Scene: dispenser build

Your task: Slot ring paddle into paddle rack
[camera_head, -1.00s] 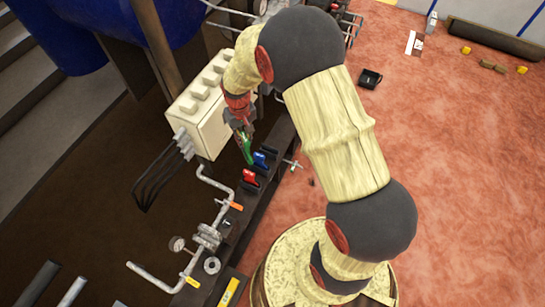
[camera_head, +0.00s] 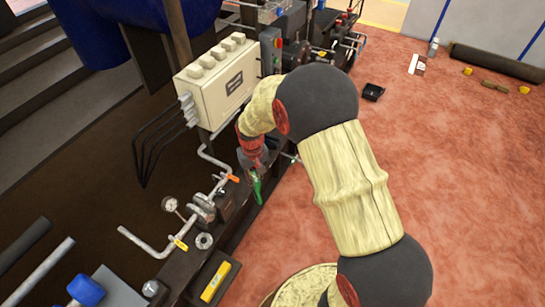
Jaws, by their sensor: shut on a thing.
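My gripper (camera_head: 253,166) points downward over the dark bench beam and is shut on a green piece. The green piece (camera_head: 256,188) hangs below the jaws, close to the beam; I take it for the paddle, but its ring shape is too small to make out. I cannot tell whether it touches the beam. My gripper and arm cover part of the beam behind it. I cannot pick out the paddle rack with certainty.
A cream cabinet (camera_head: 217,83) stands just behind my gripper. Pipework with a gauge (camera_head: 170,204) and an orange handle (camera_head: 234,178) lies to the left. A metal ring (camera_head: 204,241) and a yellow tool (camera_head: 215,282) are nearer. The red floor (camera_head: 460,180) at right is mostly clear.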

